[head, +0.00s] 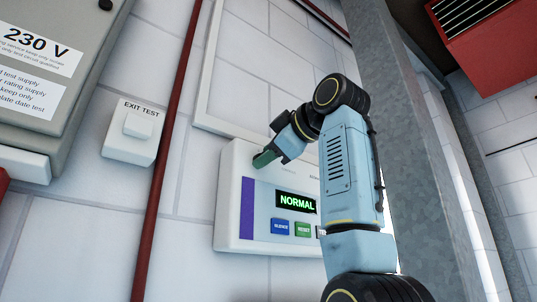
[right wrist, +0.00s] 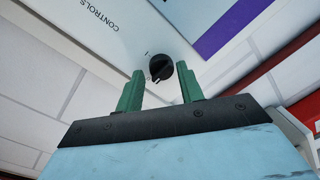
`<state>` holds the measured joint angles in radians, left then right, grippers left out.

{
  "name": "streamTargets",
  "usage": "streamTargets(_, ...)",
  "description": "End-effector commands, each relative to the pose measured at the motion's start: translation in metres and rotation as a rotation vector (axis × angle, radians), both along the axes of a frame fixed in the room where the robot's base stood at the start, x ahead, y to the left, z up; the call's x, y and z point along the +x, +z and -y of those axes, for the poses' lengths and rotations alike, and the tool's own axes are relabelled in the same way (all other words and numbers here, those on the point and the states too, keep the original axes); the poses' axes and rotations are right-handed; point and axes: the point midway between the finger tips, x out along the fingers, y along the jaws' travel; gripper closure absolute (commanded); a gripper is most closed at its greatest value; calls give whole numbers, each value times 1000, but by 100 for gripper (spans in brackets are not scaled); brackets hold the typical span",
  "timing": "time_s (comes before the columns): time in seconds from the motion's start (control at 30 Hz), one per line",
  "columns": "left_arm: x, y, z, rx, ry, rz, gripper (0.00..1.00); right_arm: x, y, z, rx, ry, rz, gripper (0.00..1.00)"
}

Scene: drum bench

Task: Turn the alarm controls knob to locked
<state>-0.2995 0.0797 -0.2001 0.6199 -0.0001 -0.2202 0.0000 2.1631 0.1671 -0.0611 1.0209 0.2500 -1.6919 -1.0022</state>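The alarm panel (head: 228,217) is a white wall box with a purple stripe and a display (head: 296,202) reading NORMAL in green. Its black knob (right wrist: 161,68) shows in the right wrist view, beside a printed label ending in CONTROLS. In the head view the knob is hidden behind my gripper. My right gripper (right wrist: 158,88) has green fingers, spread apart, with the knob a little beyond and between their tips. No contact with the knob is visible. In the head view my right gripper (head: 265,159) is at the panel's upper left. My left gripper is not in view.
Blue and green buttons (head: 303,229) sit below the display. A red pipe (head: 166,150) runs down the wall left of the panel. An EXIT TEST box (head: 133,135) and a grey 230 V cabinet (head: 50,70) are further left. A grey metal post (head: 415,150) stands right of my arm.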

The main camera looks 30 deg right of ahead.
Motion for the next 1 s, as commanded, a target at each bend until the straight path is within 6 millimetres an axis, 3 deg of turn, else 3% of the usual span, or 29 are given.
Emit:
streamTargets(0.1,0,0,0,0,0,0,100,1,-1,0,1,0,-4,51)
streamTargets(0.47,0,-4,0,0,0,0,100,-7,-2,1,0,-1,-6,51)
streamTargets(1.0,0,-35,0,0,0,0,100,-113,7,9,1,0,-4,51)
